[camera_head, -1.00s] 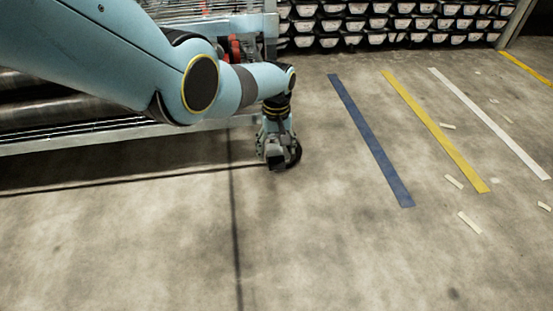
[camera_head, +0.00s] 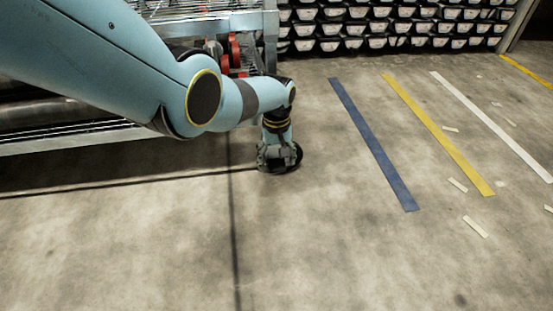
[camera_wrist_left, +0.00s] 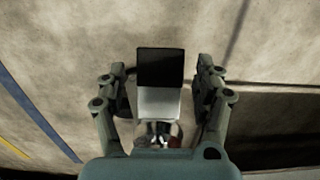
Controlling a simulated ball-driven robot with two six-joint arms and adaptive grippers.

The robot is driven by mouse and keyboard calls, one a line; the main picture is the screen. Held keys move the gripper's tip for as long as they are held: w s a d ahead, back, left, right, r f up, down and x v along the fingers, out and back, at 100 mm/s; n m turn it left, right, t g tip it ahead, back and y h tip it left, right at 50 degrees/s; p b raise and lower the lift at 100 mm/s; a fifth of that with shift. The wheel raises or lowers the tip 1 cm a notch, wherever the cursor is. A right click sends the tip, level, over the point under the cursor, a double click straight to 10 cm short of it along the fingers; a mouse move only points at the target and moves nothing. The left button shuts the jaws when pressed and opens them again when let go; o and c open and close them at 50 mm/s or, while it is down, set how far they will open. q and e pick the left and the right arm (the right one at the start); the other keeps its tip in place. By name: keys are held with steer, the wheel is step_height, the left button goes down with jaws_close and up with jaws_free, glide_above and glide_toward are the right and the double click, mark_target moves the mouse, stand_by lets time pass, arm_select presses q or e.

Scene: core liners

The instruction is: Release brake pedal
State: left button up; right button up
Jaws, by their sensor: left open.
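The brake pedal (camera_wrist_left: 160,72), a small plate with a black end and a pale metal part, lies between the fingers of my left gripper (camera_wrist_left: 163,85) in the left wrist view. The fingers are open, one on each side, with a visible gap to the plate. In the head view my left gripper (camera_head: 278,158) is low over the floor by the cart's near corner. The pedal cannot be made out there; the gripper and arm cover that spot. My right gripper is not in view.
The metal cart (camera_head: 60,140) with dark cylinders stands at the left behind my arm. Red parts (camera_head: 234,50) show at its end. Racks of stacked trays (camera_head: 390,30) line the back. Blue (camera_head: 370,140) and yellow (camera_head: 440,135) floor stripes lie right; the front floor is clear.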

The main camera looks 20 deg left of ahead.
mark_target(277, 162)
arm_select(q)
jaws_close()
stand_by(0.3)
steer(key=shift+w+r+g, duration=0.15)
steer(key=shift+g, duration=0.15)
steer(key=shift+d+r+g+h, duration=0.1)
steer(key=shift+r+g+h, duration=0.05)
steer(key=shift+g+h, duration=0.2)
jaws_free()
steer(key=shift+s, duration=0.2)
steer(key=shift+r, duration=0.1)
steer(key=shift+w+r, duration=0.15)
steer(key=shift+r, duration=0.25)
step_height(277, 162, up, 9)
stand_by(0.4)
